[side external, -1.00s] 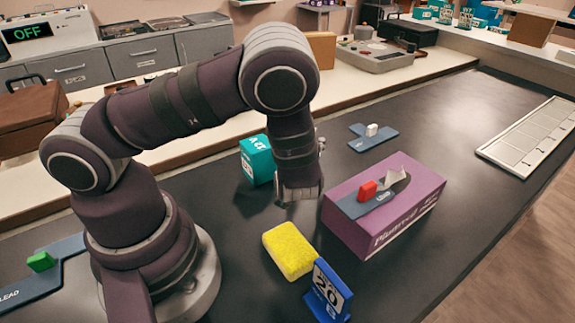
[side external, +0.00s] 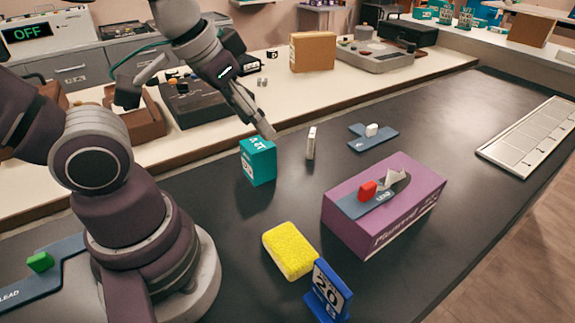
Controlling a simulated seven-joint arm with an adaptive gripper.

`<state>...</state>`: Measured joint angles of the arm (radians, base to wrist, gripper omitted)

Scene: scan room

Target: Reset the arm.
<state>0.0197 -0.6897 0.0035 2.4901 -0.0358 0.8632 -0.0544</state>
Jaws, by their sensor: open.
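My gripper (side external: 264,128) is raised at the upper middle of the side external view, pointing down and to the right. It is open, and I see nothing held in it. Its tip shows just above the teal box (side external: 258,163) in the picture; the gap between them is hard to judge. My arm is folded back toward the left, with part of it outside the frame.
On the black table stand a slim white block (side external: 311,143), a purple box (side external: 385,208) bearing a red-tabbed blue piece, a yellow sponge (side external: 289,250) and a blue "20" sign (side external: 328,291). A white tray (side external: 530,138) lies right. The table's middle right is clear.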

